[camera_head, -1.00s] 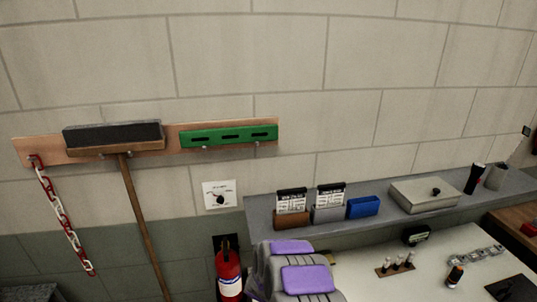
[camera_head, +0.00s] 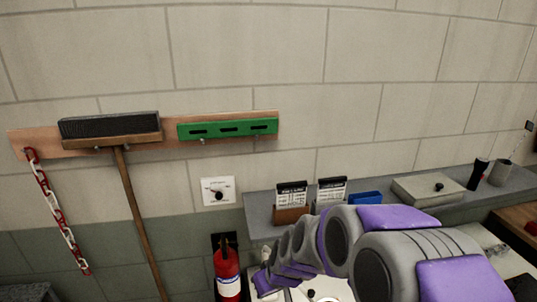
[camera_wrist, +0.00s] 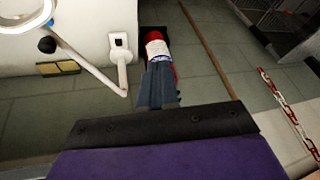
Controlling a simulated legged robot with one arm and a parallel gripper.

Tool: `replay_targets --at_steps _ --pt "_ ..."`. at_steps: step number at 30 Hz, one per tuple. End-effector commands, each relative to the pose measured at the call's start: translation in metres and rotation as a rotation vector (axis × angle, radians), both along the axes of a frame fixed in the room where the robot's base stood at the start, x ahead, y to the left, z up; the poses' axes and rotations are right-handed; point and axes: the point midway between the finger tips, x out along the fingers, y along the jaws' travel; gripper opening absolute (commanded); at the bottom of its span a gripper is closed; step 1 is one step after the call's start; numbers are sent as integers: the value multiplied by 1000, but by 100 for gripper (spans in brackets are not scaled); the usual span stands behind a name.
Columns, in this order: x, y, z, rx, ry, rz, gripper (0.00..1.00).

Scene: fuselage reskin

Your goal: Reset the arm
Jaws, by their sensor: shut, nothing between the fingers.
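My arm (camera_head: 390,262) reaches from the lower right to the lower middle of the head view, its purple and grey links in front of the bench and shelf. In the wrist view my gripper (camera_wrist: 158,82) points away from the camera, its grey fingers together with nothing seen between them. Behind the fingertips in that view is the red fire extinguisher (camera_wrist: 156,36); I cannot tell the distance between them. In the head view the gripper end is small and hard to make out among the links.
The fire extinguisher (camera_head: 228,275) hangs on the wall left of my arm. A broom (camera_head: 133,205), a red-and-white chain (camera_head: 55,215) and a green level (camera_head: 228,128) hang from a wooden rail. The shelf (camera_head: 259,212) holds card holders, a blue box (camera_head: 366,197) and a grey case (camera_head: 430,189).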

Motion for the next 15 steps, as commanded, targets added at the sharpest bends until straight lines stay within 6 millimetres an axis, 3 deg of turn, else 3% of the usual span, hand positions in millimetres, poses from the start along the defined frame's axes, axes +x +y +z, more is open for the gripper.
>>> replay_targets --at_steps 6,15 --pt "-78 -39 24 -41 137 -67 0" --pt "-197 -101 40 -157 339 -236 0"
